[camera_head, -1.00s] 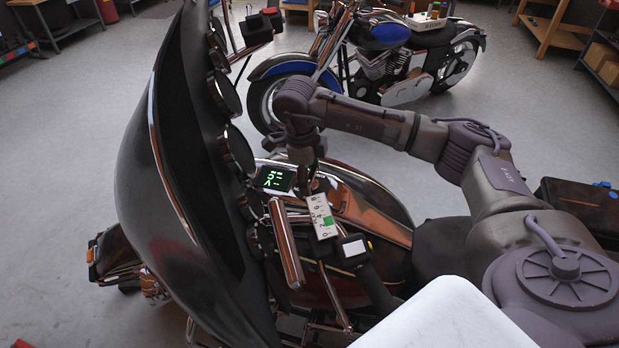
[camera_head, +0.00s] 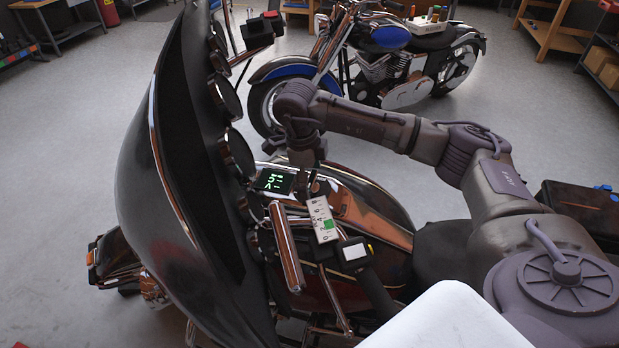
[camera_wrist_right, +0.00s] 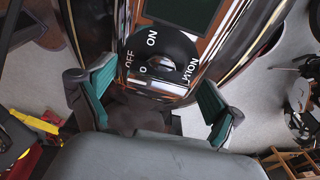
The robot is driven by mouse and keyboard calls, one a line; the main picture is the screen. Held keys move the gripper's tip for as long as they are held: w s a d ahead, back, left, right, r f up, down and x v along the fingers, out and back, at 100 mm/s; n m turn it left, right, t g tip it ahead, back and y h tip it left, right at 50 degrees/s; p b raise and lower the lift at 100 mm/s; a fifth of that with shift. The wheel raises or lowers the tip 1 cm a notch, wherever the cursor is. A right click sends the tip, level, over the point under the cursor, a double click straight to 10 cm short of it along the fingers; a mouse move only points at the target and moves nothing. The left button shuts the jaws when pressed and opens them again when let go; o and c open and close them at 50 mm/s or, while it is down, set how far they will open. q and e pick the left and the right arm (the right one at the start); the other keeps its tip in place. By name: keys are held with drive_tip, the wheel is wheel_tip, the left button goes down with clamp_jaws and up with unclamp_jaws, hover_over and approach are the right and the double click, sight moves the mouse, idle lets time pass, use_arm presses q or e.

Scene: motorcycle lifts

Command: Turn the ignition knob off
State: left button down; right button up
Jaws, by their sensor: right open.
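Contact with the knob cannot be seen. In the head view the gripper (camera_head: 308,182) is over the tank beside the lit green display (camera_head: 275,181) and hides the dial. My left gripper is not in view.
The dark fairing (camera_head: 170,170) stands close on the left. A handlebar grip (camera_head: 285,245), a white numbered strip (camera_head: 323,220) and a box with a white face (camera_head: 354,252) lie just in front of the gripper. A blue motorcycle (camera_head: 390,60) stands behind, across open floor.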

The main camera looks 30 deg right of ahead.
wheel_tip(320, 180, up, 12)
drive_tip(key=a, duration=0.1)
drive_tip(key=shift+a, duration=0.35)
drive_tip(key=shift+f, duration=0.1)
idle(0.3)
